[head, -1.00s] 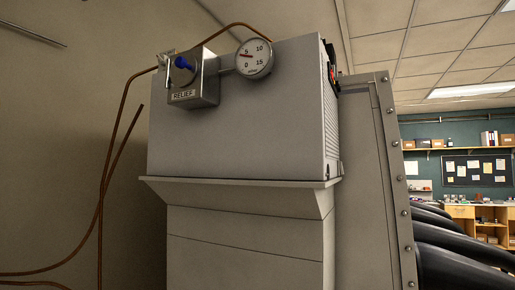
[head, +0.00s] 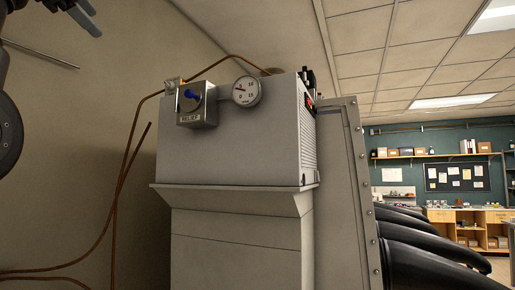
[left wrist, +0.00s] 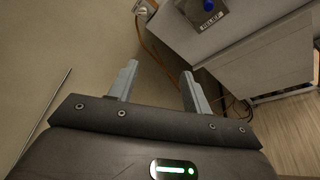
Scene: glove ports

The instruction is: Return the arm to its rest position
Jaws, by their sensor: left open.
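My left gripper (head: 84,16) is at the top left of the head view, with part of my dark arm at the left edge. In the left wrist view its two grey fingers (left wrist: 158,82) stand well apart with nothing between them. It is open, empty and clear of the cabinet. The relief valve (head: 195,103), a grey box with a blue knob, is on the upper front of the grey cabinet (head: 240,150). The valve also shows at the top of the left wrist view (left wrist: 206,15). My right gripper is in neither view.
A round pressure gauge (head: 247,91) sits beside the valve. Copper tubing (head: 125,175) runs down the left of the cabinet. A flanged panel with black gloves (head: 425,255) is at the right. Shelves and a bench (head: 475,225) stand farther back. Open space lies left of the cabinet.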

